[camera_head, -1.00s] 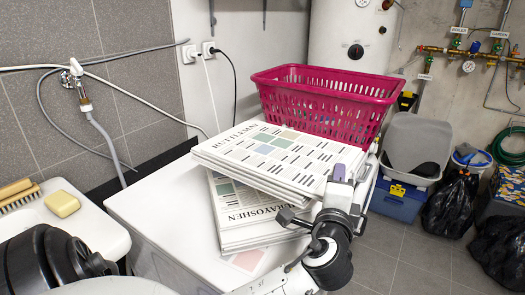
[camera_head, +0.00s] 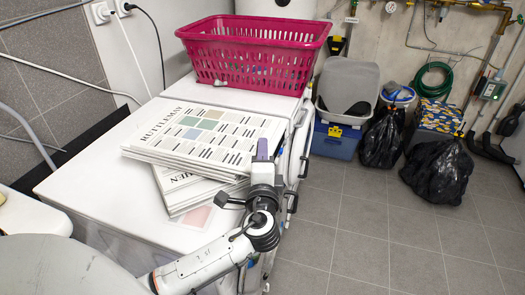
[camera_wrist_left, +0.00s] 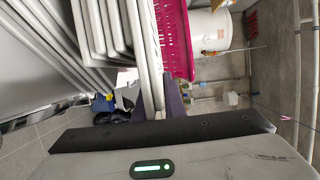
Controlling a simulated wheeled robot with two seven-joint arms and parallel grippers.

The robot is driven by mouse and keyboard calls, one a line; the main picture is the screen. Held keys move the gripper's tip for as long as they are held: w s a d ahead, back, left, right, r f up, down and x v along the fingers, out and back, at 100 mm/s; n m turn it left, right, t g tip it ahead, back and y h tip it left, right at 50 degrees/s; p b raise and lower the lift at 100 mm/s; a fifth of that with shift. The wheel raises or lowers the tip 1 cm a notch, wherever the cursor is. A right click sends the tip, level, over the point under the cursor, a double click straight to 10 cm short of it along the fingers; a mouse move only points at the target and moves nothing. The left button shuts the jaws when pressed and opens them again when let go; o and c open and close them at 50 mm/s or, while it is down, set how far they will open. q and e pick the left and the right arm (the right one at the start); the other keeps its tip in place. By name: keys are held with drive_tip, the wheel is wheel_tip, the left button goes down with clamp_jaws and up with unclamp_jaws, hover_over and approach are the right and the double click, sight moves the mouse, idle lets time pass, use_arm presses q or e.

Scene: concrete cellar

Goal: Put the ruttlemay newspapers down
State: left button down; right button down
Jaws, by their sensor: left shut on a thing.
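The ruttlemay newspapers (camera_head: 218,140) are a flat stack with a printed front page and coloured squares. My left gripper (camera_head: 263,160) is shut on the stack's right edge. The stack is over a second newspaper stack (camera_head: 180,192), whose title is partly hidden and ends in "IEN". I cannot tell whether the two stacks touch. Both are over the white appliance top (camera_head: 85,185). In the left wrist view a pale edge (camera_wrist_left: 150,55) runs between my left gripper's fingers (camera_wrist_left: 162,95). My right gripper is not in view.
A pink laundry basket (camera_head: 255,50) stands behind the newspapers. A blue box (camera_head: 335,140) and black bags (camera_head: 440,170) stand on the floor to the right. The grey tiled floor (camera_head: 370,225) is clear at lower right. The left part of the appliance top is bare.

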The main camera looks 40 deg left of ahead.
use_arm(q)
drive_tip(key=c, duration=1.8)
unclamp_jaws()
drive_tip(key=shift+c, duration=0.2)
drive_tip(key=b+v, duration=0.2)
drive_tip(key=v, duration=1)
drive_tip(key=s+d+f+n+g+h, duration=0.1)
drive_tip(key=s+d+f+h, duration=0.15)
drive_tip(key=f, duration=0.45)
drive_tip(key=s+d+f+g+h, duration=0.1)
drive_tip(key=d+f+g+h, duration=0.15)
drive_tip(key=f, duration=0.45)
drive_tip(key=s+d+f+n+g+h, duration=0.1)
drive_tip(key=s+f+h, duration=0.15)
drive_tip(key=f, duration=0.45)
drive_tip(key=s+d+f+n+g+h, duration=0.1)
drive_tip(key=s+d+f+n+h, duration=0.4)
drive_tip(key=s+f+n, duration=0.2)
drive_tip(key=s+f, duration=0.2)
drive_tip(key=s, duration=0.1)
drive_tip(key=shift+d+f, duration=0.3)
drive_tip(key=shift+g+h, duration=0.25)
